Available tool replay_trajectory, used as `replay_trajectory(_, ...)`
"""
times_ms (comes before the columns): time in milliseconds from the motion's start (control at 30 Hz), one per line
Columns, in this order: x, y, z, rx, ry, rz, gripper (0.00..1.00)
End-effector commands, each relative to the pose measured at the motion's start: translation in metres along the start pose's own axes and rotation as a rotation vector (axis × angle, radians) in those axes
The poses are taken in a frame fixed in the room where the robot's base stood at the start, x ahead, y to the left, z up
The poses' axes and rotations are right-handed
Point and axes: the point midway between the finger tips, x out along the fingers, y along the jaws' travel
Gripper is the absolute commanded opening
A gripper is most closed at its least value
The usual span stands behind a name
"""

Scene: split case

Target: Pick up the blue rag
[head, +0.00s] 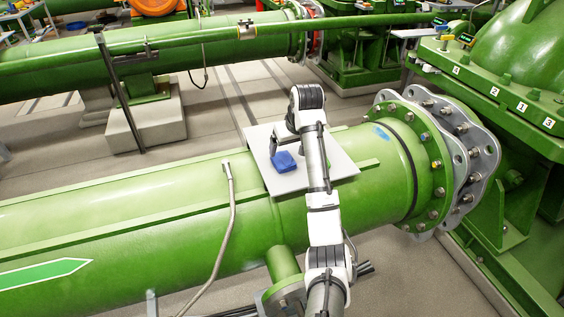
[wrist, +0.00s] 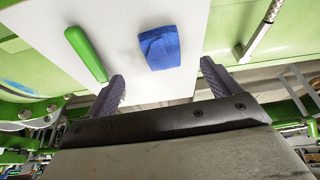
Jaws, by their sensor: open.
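The blue rag (head: 284,161) is a small folded cloth on a white board (head: 338,165) that lies on top of the large green pipe. It also shows in the wrist view (wrist: 160,48), beyond my fingertips and between their lines. My gripper (wrist: 163,78) is open and empty, with its two dark fingers spread wide and apart from the rag. In the head view my white arm reaches over the board, to the right of the rag, and the fingers are hard to make out.
A green-handled object (wrist: 87,53) lies on the board beside the rag in the wrist view. A grey bent rod (head: 229,205) stands against the large green pipe (head: 130,220), left of the board. A bolted flange (head: 435,165) is on the right.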

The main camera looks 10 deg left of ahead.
Motion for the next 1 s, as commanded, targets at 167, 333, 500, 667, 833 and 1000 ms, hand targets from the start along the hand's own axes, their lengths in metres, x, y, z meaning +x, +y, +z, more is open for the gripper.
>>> replay_trajectory(167,0.023,0.000,-0.001,0.001,0.000,0.000,0.89)
replay_trajectory(333,0.034,-0.001,-0.002,0.000,0.000,0.001,0.89)
replay_trajectory(500,0.056,-0.003,-0.007,0.000,-0.001,0.000,0.89)
replay_trajectory(667,0.077,-0.003,-0.006,-0.001,0.001,0.001,0.89)
replay_trajectory(833,0.083,-0.003,-0.006,-0.001,0.003,0.001,0.89)
replay_trajectory(1000,0.083,-0.003,-0.006,-0.001,0.003,0.001,0.83)
